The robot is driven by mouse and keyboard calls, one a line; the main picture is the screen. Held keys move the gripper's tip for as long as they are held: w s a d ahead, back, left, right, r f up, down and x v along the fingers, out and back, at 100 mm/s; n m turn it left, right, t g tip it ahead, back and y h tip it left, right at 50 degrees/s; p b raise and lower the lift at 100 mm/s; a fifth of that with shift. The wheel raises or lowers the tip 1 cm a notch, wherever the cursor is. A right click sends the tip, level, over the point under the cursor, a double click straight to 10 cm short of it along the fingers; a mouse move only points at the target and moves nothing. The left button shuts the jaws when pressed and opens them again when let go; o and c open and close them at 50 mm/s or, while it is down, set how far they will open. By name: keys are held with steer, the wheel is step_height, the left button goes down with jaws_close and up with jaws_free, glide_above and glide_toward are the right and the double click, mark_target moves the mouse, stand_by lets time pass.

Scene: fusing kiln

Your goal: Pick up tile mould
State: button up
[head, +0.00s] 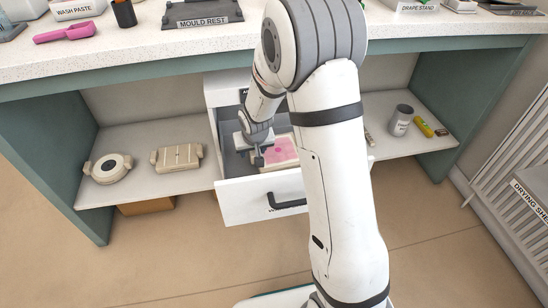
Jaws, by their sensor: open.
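A cream block with a pink top (280,152) lies in the open white drawer (262,199); it may be the tile mould, but I cannot tell for sure. My gripper (259,158) points down inside the drawer at the block's left side. It is open, and whether it touches the block is unclear. A cream rectangular mould with side lugs (178,157) and a round cream mould with lugs (109,168) sit on the shelf left of the drawer. My arm hides the drawer's right side.
The worktop (130,55) overhangs the shelf (140,135); on it are a mould rest (202,14), a pink tool (68,34) and other items. A grey can (401,120) and a yellow item (424,127) stand at the shelf's right. A grey drying rack (510,160) is far right.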

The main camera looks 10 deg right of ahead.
jaws_close()
stand_by(0.4)
steer(key=shift+r, duration=0.15)
